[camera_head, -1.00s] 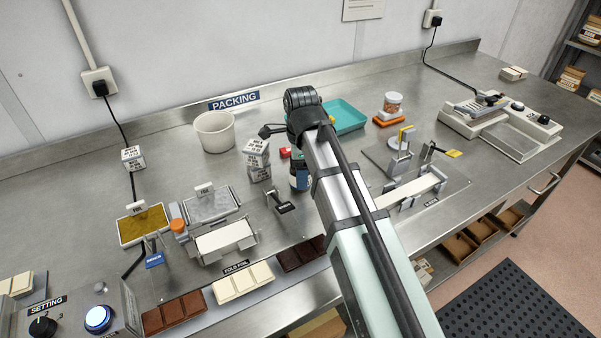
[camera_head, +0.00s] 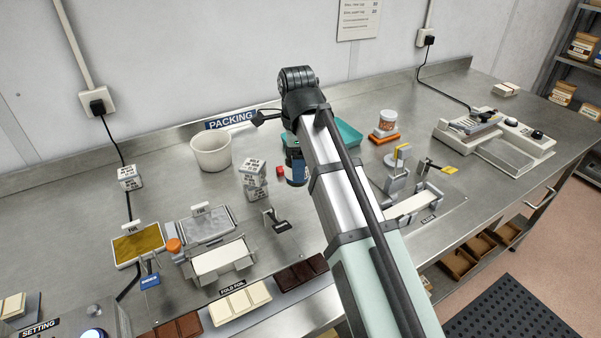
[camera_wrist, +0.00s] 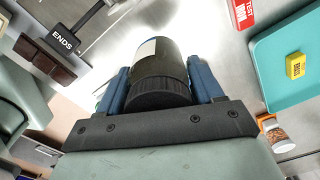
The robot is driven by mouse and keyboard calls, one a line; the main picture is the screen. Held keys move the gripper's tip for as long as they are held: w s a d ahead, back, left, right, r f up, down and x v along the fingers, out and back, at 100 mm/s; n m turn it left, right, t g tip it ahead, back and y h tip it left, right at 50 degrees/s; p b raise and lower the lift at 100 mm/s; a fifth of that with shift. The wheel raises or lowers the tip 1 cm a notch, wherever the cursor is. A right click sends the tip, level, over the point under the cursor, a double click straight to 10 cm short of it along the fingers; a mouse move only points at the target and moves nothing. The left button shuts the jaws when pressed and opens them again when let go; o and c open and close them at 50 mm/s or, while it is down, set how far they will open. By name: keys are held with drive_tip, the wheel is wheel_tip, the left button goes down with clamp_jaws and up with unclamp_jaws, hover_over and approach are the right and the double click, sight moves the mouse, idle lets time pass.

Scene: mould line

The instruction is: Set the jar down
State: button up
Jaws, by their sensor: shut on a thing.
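My gripper (camera_wrist: 160,78) is shut on a dark jar (camera_wrist: 152,56) with a black ribbed lid and a pale label patch. The lid end is nearest the wrist camera, and a blue finger is on each side. In the head view, my gripper (camera_head: 296,170) is over the middle of the bench, right of the block stack, and my arm hides most of the jar. The jar's base is hidden, so I cannot tell its exact height above the steel.
A white tub (camera_head: 210,153), stacked printed blocks (camera_head: 252,178) and a small red block (camera_head: 281,170) are near. A teal tray (camera_head: 349,133) lies behind my arm. A white-lidded jar (camera_head: 387,120) stands right of it. An ENDS stand (camera_head: 276,222) is in front. Bare steel lies between them.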

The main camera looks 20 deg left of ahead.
drive_tip(key=shift+r, duration=0.5)
drive_tip(key=shift+w+d+r, duration=0.1)
drive_tip(key=shift+w+d, duration=0.05)
drive_tip(key=shift+w, duration=0.2)
drive_tip(key=w+d, duration=2.6)
drive_tip(key=w, duration=0.1)
drive_tip(key=w+d, duration=0.6)
drive_tip(key=d, duration=0.7)
drive_tip(key=shift+w+d+f, duration=0.1)
drive_tip(key=shift+d+f, duration=0.05)
drive_tip(key=shift+f, duration=4.75)
drive_tip(key=shift+f, duration=0.15)
drive_tip(key=o, duration=1.2)
drive_tip(key=shift+o, duration=0.2)
